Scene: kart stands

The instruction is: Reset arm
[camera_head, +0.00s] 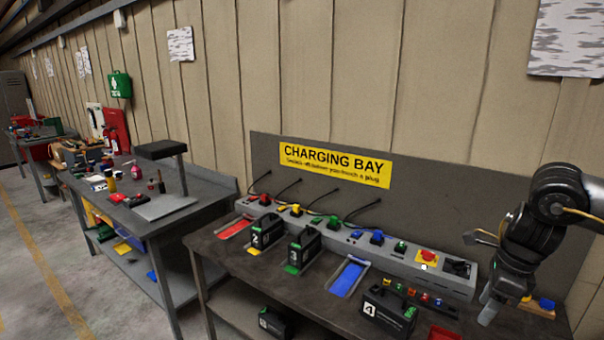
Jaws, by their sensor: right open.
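My right arm comes in from the right edge. Its gripper (479,277) is open and empty in front of the right end of the charging console (393,262). One pale finger points down near the bench top, and the other points left. Whether either finger touches anything is unclear. My left gripper is out of view.
Battery packs 2 (267,233) and 3 (304,249) stand on the charging bench (305,291); pack 4 (388,313) is at its front. The red (234,229) and blue (348,279) slots are empty. A wooden block (538,307) lies right of the gripper. Floor shows at left.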

